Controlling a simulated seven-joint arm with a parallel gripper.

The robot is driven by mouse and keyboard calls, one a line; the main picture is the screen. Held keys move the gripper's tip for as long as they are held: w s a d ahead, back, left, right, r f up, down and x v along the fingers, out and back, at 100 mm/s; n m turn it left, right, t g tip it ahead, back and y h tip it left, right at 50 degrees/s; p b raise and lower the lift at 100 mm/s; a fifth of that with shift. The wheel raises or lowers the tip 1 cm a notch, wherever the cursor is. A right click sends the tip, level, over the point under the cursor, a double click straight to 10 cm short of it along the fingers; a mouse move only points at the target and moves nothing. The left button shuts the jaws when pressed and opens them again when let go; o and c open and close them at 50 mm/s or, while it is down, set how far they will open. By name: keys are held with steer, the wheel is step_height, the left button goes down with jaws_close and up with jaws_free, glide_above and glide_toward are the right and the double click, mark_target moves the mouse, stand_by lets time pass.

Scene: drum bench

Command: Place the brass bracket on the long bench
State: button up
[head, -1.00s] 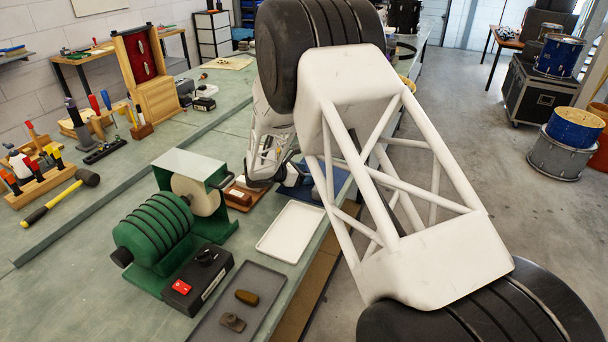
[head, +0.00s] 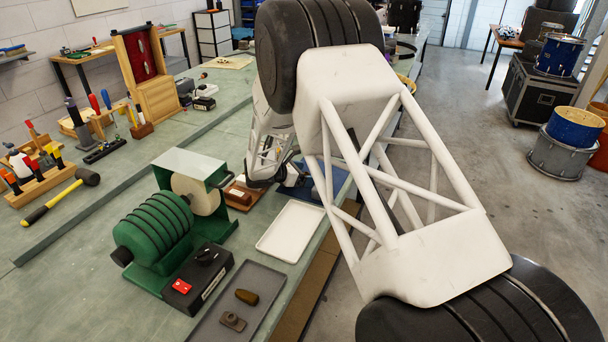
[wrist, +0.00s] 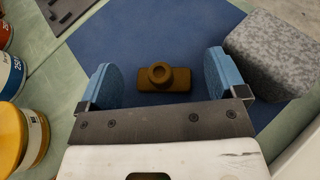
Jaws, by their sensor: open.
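The brass bracket (wrist: 164,79), a brown block with a round ringed boss, lies on a blue mat (wrist: 160,30) in the wrist view. My gripper (wrist: 160,78) is open, with one blue-padded finger on each side of the bracket and a gap at both sides. In the head view my arm hides the bracket, and the mat (head: 338,182) shows only in part on the long bench (head: 90,260).
A speckled grey block (wrist: 275,52) sits close by the right finger. Paint tins (wrist: 32,135) stand at the left in the wrist view. A white tray (head: 291,231), a green drum machine (head: 155,230) and a dark tray (head: 262,277) with two small pieces are on the bench.

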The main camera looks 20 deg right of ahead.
mark_target(306, 173)
steer(key=shift+r, duration=0.15)
steer(key=v, duration=0.4)
steer(key=shift+a, duration=0.45)
step_height(306, 173, up, 7)
steer(key=shift+r, duration=0.15)
